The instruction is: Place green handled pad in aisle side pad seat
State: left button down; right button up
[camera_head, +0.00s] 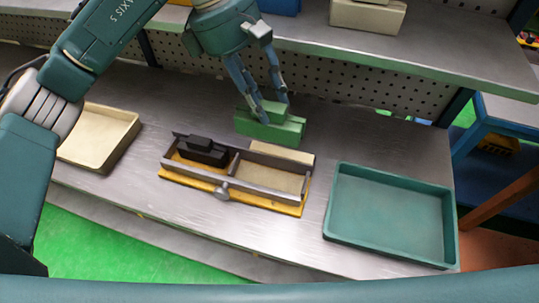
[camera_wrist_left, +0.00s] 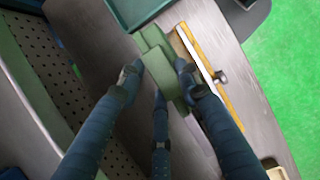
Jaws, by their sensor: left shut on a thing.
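My left gripper (camera_head: 264,112) is shut on the green handled pad (camera_head: 285,129). In the head view the pad is behind the seat fixture, near its back right; whether it touches the bench cannot be told. The pad also shows between the fingers in the left wrist view (camera_wrist_left: 161,62). The fixture (camera_head: 222,192) has a yellow base, grey walls and two compartments. Its left compartment holds a black handled pad (camera_head: 203,151). Its right compartment (camera_head: 268,177) has a bare tan floor. My right gripper is not in view.
A teal tray (camera_head: 345,222) stands on the bench right of the fixture, and a cream tray (camera_head: 82,160) stands to its left. A shelf (camera_head: 420,55) with a perforated panel runs behind. Clear metal bench (camera_head: 370,140) lies behind the teal tray.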

pick_arm(q)
notch_tip(320, 180, down, 4)
jog(key=shift+s+a+f+p, duration=0.15)
jog(key=shift+f+p, duration=0.1)
jog(key=shift+p, duration=0.35)
notch_tip(320, 180, down, 12)
jog(key=p, duration=0.3)
jog(key=shift+w, duration=0.2)
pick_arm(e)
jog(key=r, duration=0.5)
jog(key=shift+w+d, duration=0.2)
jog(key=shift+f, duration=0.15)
pick_arm(q)
jog(key=shift+f+b, duration=0.55)
jog(key=shift+b, duration=0.35)
jog(key=c, duration=1.2)
grip_release()
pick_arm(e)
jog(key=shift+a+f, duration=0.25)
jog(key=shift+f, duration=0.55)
